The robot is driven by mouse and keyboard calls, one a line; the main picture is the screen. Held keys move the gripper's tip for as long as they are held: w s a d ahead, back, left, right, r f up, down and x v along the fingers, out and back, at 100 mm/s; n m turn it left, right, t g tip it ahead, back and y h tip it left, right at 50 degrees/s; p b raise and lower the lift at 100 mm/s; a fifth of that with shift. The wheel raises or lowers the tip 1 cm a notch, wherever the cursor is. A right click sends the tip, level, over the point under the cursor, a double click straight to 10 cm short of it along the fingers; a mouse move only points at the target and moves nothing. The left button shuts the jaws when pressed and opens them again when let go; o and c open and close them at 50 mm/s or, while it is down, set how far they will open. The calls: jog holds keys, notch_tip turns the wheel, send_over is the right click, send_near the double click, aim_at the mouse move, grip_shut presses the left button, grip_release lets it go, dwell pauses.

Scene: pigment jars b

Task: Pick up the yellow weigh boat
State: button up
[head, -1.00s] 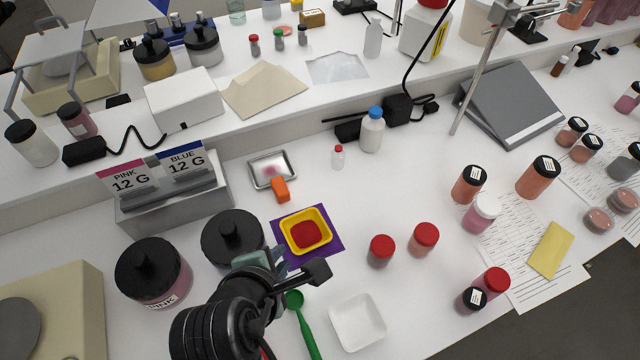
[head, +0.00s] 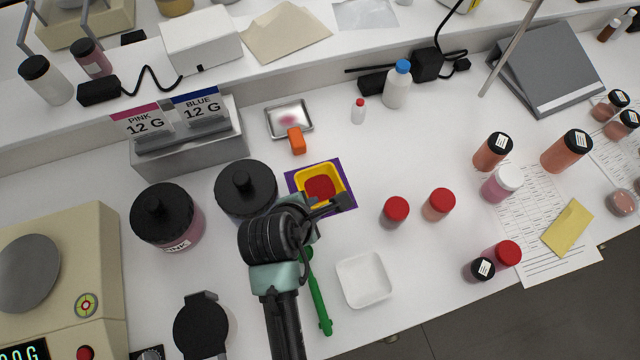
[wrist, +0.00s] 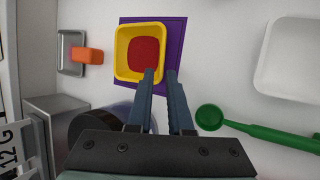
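The yellow weigh boat (head: 327,168) holds red powder and sits on a purple mat (head: 346,204). In the wrist view the boat (wrist: 122,50) is just beyond my fingertips. My gripper (wrist: 160,72) is open, with a gap between its two fingers. The left finger overlaps the boat's near edge, close to its right corner; the right finger is over the purple mat just outside the boat's right wall. Whether either finger touches the boat, I cannot tell. In the head view my gripper (head: 325,204) and wrist hide the mat's near left part.
A black-lidded jar (head: 245,186) stands close left of my gripper. A green spoon (head: 318,290) and a white weigh boat (head: 364,280) lie nearer. Red-capped jars (head: 395,211) stand to the right. An orange block (head: 297,140) rests by a metal tray (head: 271,120).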

aim_at(319, 204)
jog(key=shift+x, duration=1.95)
grip_shut()
